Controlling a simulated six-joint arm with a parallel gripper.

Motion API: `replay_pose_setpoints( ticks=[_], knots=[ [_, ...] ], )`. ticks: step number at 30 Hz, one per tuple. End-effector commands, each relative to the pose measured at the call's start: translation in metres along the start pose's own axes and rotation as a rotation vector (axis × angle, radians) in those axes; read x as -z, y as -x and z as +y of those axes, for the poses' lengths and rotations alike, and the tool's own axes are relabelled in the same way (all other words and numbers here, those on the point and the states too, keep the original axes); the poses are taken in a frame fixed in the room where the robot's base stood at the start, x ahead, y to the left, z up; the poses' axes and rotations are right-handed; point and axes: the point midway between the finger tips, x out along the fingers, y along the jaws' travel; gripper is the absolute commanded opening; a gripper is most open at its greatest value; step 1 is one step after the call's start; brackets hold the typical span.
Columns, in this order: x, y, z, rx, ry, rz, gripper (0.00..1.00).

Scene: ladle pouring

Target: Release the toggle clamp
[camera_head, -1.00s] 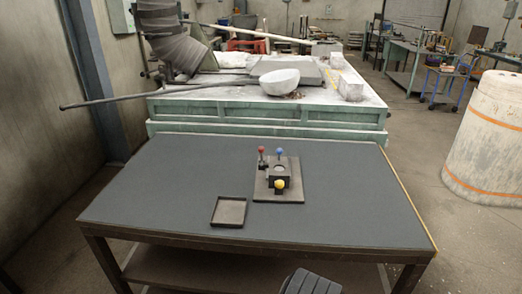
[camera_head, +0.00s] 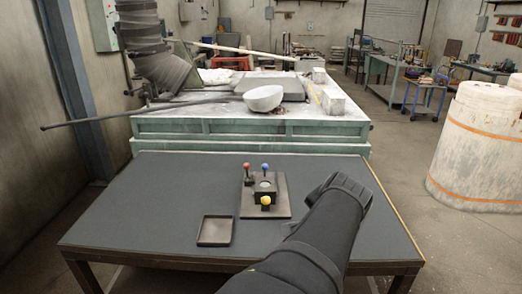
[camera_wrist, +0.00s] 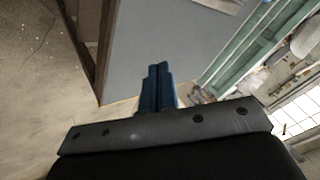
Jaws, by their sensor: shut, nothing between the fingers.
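The clamp fixture is a dark base plate (camera_head: 278,208) on the grey table, with a block (camera_head: 264,185) in its middle that has a round, pale top. A red knob (camera_head: 246,167) and a blue knob (camera_head: 265,167) stand at its back, and a yellow knob (camera_head: 266,201) is at its front. I cannot tell from the picture which knob belongs to the toggle clamp. My gripper (camera_wrist: 158,70) shows in the wrist view with its blue fingers together and empty, above the table's edge. In the head view my arm is right of the fixture, apart from it, and the fingers cannot be made out.
A shallow, empty dark tray (camera_head: 214,231) lies left of the fixture, nearer the front. The grey table (camera_head: 130,205) is otherwise clear. Behind it stands a green bench (camera_head: 240,124) bearing a white bowl (camera_head: 264,98) and a long dark rod (camera_head: 105,118).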

Motion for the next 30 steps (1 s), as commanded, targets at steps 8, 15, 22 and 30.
replay_pose_setpoints(
  ticks=[8, 15, 22, 30],
  knots=[
    [-0.008, -0.029, -0.021, -0.074, 0.424, -0.057, 0.00],
    [-0.026, -0.055, -0.045, -0.171, 1.070, -0.122, 0.00],
    [-0.044, -0.077, -0.083, -0.263, 1.747, -0.161, 0.00],
    [-0.072, -0.097, -0.150, -0.397, 2.534, -0.142, 0.00]
  ],
)
